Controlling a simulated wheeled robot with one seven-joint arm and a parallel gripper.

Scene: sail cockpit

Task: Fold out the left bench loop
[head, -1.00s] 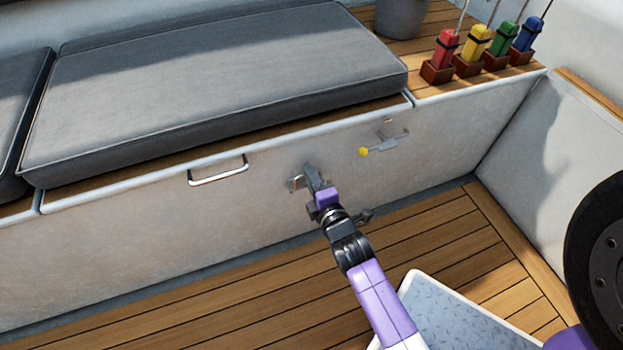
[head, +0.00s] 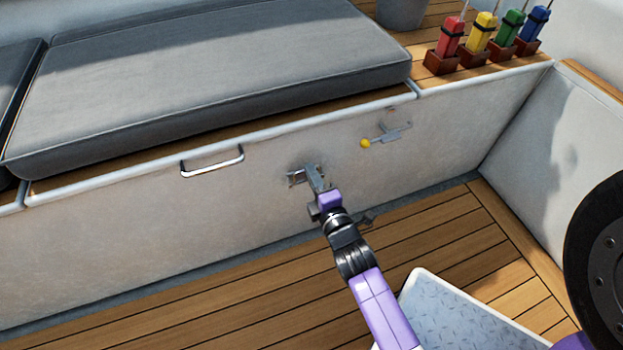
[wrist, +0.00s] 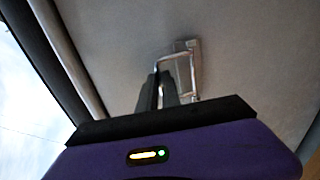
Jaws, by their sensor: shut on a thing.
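The left bench loop (head: 294,179) is a small metal loop on the white bench front, below the seat edge. My gripper (head: 311,176) is at it, partly covering it in the head view. In the wrist view the bright metal loop (wrist: 186,66) stands out from its small mounting plate (wrist: 194,48) on the bench face. The dark fingers of my gripper (wrist: 162,92) are shut on the loop's outer part. The exact contact of the fingertips is partly hidden.
A yellow-knobbed bolt latch (head: 385,136) is right of the loop, and a bar handle (head: 212,162) is left of it. A grey cushion (head: 220,75) lies on the bench. A light textured panel (head: 455,310) and a black wheel (head: 603,260) are at lower right. Wooden floor (head: 200,305) is clear at left.

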